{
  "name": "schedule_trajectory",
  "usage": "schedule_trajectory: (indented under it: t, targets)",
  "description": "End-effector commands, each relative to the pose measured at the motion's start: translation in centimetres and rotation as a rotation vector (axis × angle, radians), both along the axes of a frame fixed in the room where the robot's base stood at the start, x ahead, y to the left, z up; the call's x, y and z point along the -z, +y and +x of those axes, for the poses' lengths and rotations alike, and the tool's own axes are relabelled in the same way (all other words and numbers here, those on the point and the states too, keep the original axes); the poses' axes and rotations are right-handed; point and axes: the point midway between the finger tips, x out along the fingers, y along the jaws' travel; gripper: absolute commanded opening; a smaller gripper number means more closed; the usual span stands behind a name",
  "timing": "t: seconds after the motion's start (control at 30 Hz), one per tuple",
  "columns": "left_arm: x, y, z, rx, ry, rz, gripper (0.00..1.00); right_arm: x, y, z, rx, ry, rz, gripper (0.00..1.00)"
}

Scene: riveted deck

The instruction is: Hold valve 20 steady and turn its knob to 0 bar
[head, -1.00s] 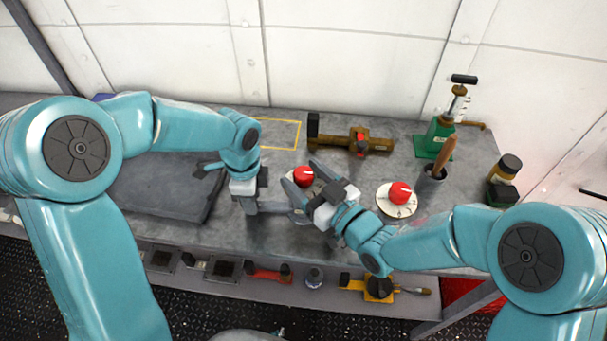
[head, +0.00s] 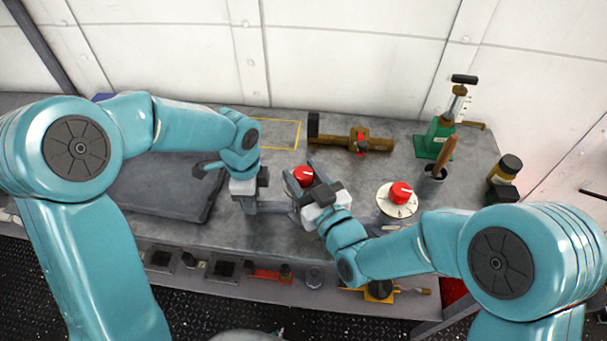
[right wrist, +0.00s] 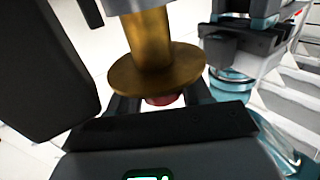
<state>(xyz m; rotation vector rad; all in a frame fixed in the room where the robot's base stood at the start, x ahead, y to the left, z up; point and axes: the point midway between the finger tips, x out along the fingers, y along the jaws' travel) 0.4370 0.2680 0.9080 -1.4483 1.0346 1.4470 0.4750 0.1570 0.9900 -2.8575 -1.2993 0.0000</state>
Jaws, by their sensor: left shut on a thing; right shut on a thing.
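A valve with a red knob (head: 303,174) and a pale dial sits at the middle of the bench in the head view. My right gripper (head: 301,177) reaches in from the right, its fingers shut on either side of this knob. My left gripper (head: 280,207) is shut low at the valve's near left side; its hold on the body is mostly hidden. In the right wrist view a brass stem with a round flange (right wrist: 155,75) shows, with a bit of red (right wrist: 162,99) below it. I cannot read the valve's number or the knob's setting.
A second red knob on a white dial (head: 397,204) stands to the right. A brass fitting (head: 375,143) lies behind, beside a yellow outline (head: 280,134). A green pump (head: 436,138) and a cup with a brown handle (head: 433,173) stand right. A dark slab (head: 165,190) lies left.

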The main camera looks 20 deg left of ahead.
Motion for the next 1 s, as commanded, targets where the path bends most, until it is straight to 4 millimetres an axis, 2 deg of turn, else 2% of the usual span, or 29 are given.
schedule_trajectory:
  t: [0.2,0.47,0.5,0.53,0.83,1.0]
  targets:
    - [0.1,0.0,0.0,0.001,0.002,-0.001,0.0,0.0,0.0,0.0,0.067,-0.002,-0.002,0.18]
    - [0.1,0.0,-0.1,0.0,0.002,-0.001,0.0,0.0,-0.1,0.0,0.068,-0.001,-0.003,0.18]
    - [0.1,0.0,0.0,0.0,0.002,-0.001,0.0,0.0,-0.1,0.0,0.068,-0.001,-0.003,0.62]
    - [0.1,0.0,0.0,0.0,0.002,-0.001,0.0,0.0,-0.1,0.0,0.068,-0.001,-0.003,0.68]
    - [0.1,0.0,0.0,0.0,0.002,-0.001,0.0,0.0,-0.2,-0.1,0.067,-0.001,-0.003,0.68]
    - [0.1,0.0,-0.1,0.0,0.002,-0.001,0.0,0.0,-1.8,-1.7,0.068,0.001,-0.004,0.68]
